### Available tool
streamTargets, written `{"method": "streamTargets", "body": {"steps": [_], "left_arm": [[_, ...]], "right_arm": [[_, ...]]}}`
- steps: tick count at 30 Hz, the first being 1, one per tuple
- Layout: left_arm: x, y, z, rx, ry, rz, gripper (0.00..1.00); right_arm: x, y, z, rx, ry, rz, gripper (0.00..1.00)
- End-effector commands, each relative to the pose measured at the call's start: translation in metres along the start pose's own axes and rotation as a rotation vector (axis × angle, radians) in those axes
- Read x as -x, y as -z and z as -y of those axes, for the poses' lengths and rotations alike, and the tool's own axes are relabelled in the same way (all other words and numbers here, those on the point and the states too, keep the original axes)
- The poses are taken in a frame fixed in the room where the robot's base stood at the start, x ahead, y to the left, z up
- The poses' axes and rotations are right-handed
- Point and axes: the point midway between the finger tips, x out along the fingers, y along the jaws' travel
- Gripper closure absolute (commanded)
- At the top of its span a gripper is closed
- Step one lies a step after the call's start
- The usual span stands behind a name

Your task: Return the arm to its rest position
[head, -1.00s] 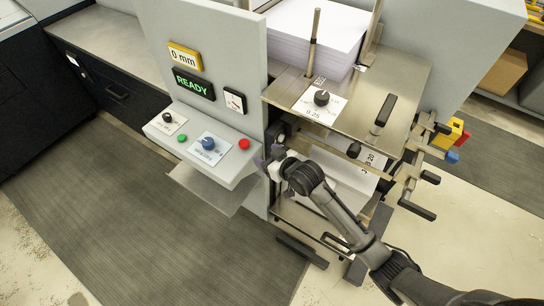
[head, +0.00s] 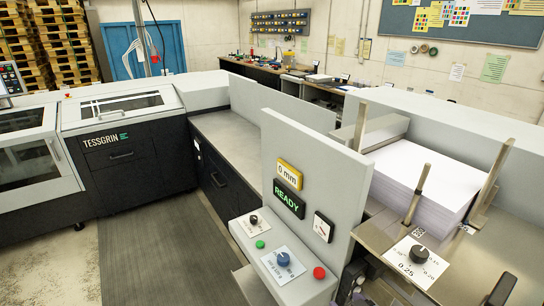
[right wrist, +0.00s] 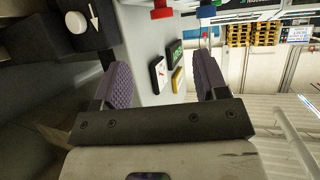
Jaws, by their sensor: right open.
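My right gripper (right wrist: 158,85) shows in the right wrist view with its two purple ribbed finger pads wide apart. Nothing is between them. Beyond the pads are the grey panel (right wrist: 142,30) with its displays, and the red button (right wrist: 162,11) and blue knob (right wrist: 207,12) at the top of the picture. Neither arm shows in the head view now. The grey control panel (head: 315,165) there carries a "0 mm" display (head: 288,174), a green "READY" display (head: 289,198), a blue knob (head: 283,259) and a red button (head: 319,272).
A stack of white paper (head: 425,180) sits on the feeder at right, between metal guides. A dial (head: 418,254) is in front of it. The dark Tessgrin machine (head: 125,150) stands at left. A dark floor mat (head: 150,250) lies clear in front of it.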

Motion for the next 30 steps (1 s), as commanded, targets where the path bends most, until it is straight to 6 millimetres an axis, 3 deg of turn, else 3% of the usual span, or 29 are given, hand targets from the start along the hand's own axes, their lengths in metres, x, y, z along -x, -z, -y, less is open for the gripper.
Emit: {"method": "streamTargets", "body": {"steps": [5,12,14,23,30], "left_arm": [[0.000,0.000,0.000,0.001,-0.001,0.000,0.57],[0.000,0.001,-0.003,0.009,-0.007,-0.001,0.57],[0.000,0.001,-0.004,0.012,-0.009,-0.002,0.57],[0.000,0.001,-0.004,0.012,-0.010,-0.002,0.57],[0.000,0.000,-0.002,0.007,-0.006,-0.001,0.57]], "right_arm": [[0.010,-0.019,-0.003,0.054,-0.038,0.171,0.33],[0.060,0.000,0.002,0.136,-0.115,0.293,0.33],[0.076,-0.003,0.007,0.142,-0.130,0.323,0.33],[0.162,-0.065,0.043,0.096,-0.142,0.475,0.33],[0.215,-0.133,0.073,0.026,-0.097,0.602,0.33]]}}
